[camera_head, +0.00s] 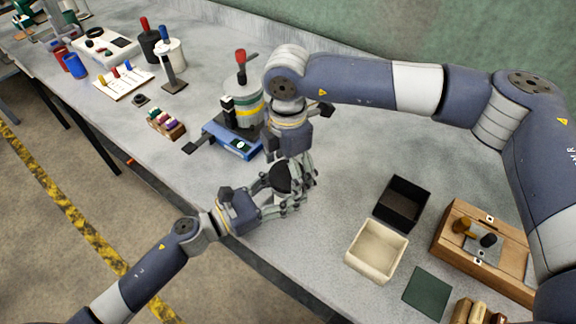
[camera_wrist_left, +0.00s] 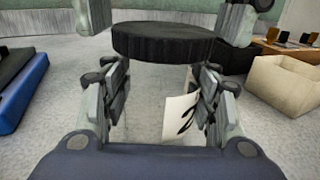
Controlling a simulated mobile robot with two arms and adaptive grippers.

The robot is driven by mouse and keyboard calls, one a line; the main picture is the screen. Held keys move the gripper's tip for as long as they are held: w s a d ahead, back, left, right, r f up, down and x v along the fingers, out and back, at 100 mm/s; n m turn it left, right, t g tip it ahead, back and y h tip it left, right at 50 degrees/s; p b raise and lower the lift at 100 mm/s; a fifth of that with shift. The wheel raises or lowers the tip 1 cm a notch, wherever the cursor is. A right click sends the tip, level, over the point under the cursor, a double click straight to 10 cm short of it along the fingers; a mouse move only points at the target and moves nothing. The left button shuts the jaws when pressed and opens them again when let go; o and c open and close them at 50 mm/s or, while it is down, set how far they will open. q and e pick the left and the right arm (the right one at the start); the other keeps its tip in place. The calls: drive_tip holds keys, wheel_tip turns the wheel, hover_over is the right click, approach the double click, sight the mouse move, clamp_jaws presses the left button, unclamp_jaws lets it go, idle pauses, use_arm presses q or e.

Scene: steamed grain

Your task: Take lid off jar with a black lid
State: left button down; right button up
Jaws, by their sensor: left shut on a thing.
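The jar's black lid (camera_head: 281,178) shows between my two grippers in the head view. In the left wrist view the lid (camera_wrist_left: 162,42) is a wide, ribbed disc above a clear jar body with a pale label (camera_wrist_left: 180,117). My left gripper (camera_head: 284,199) is shut on the jar body, with a finger on each side below the lid. My right gripper (camera_head: 293,172) comes down from above, its fingers on either side of the lid. Whether they touch the lid is unclear. The fingers hide much of the jar in the head view.
A blue scale (camera_head: 225,140) bearing a metal pot (camera_head: 244,108) stands behind and left. A cream box (camera_head: 376,250), a black box (camera_head: 402,203) and a dark green square (camera_head: 427,290) lie to the right, near a wooden case (camera_head: 500,258). The table's front edge is close to my left gripper.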

drive_tip(key=c, duration=0.7)
drive_tip(key=n, duration=2.8)
drive_tip(key=shift+n, duration=0.3)
drive_tip(key=n, duration=0.7)
drive_tip(key=shift+r, duration=0.1)
drive_tip(key=n, duration=0.5)
drive_tip(key=shift+n, duration=0.3)
drive_tip(key=n, duration=1.2)
drive_tip(key=shift+n, duration=0.4)
drive_tip(key=shift+r, duration=0.25)
